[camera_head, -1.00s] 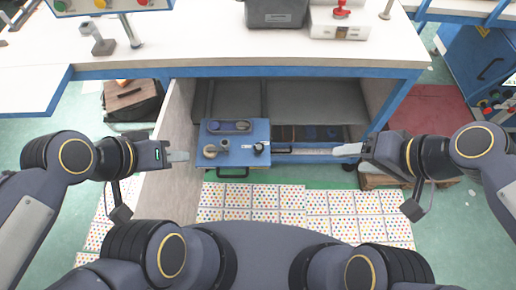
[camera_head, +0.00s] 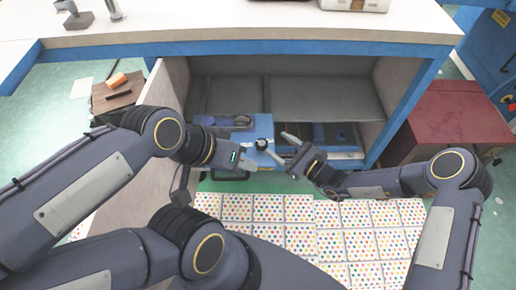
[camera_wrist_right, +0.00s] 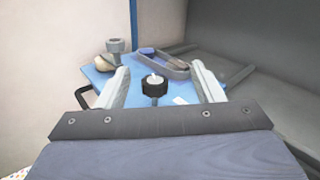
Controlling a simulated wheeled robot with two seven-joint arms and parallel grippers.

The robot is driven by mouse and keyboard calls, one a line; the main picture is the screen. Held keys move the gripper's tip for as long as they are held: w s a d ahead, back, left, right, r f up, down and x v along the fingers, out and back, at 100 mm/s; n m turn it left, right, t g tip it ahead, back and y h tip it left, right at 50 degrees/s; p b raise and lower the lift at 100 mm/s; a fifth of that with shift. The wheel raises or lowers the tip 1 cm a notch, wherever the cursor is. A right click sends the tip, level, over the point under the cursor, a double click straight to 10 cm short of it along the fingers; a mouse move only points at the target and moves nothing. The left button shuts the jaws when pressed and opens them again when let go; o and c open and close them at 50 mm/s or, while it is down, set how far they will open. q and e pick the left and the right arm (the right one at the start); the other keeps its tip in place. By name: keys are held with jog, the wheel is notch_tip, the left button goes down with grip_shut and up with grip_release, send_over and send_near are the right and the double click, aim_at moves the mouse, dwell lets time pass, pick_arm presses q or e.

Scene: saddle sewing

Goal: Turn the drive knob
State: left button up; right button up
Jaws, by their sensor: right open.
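The black drive knob (camera_head: 262,143) sits on top of a blue box (camera_head: 263,126) inside the bench opening. In the right wrist view the knob (camera_wrist_right: 154,86) stands between the two pale fingers, with a gap on both sides. My right gripper (camera_head: 276,144) is open, pointing left at the knob, its fingers apart and not seen touching it. My left gripper (camera_head: 247,165) is just below and left of the knob, by the front of the blue box. Its fingers are foreshortened, so its opening does not show, and its arm hides the box's left part.
The white worktop (camera_head: 240,32) with its blue edge overhangs the opening. A grey post (camera_wrist_right: 115,48) and a looped strap (camera_wrist_right: 160,62) are on the box near the knob. A red box (camera_head: 455,125) stands at the right. Dotted tiles (camera_head: 340,235) cover the floor in front.

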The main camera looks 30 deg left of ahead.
jog(key=m, duration=0.2)
send_near(257, 141)
jog(key=a, duration=0.3)
jog(key=shift+w+f+t+b, duration=0.3)
jog(key=shift+f+t+b, duration=0.05)
jog(key=shift+f+t, duration=0.05)
jog(key=b+x, duration=0.1)
jog(key=x, duration=0.5)
jog(key=shift+f, duration=0.1)
jog(key=shift+w+a, duration=0.15)
jog(key=shift+a, duration=0.4)
jog(key=shift+h, duration=0.3)
jog(key=c, duration=1)
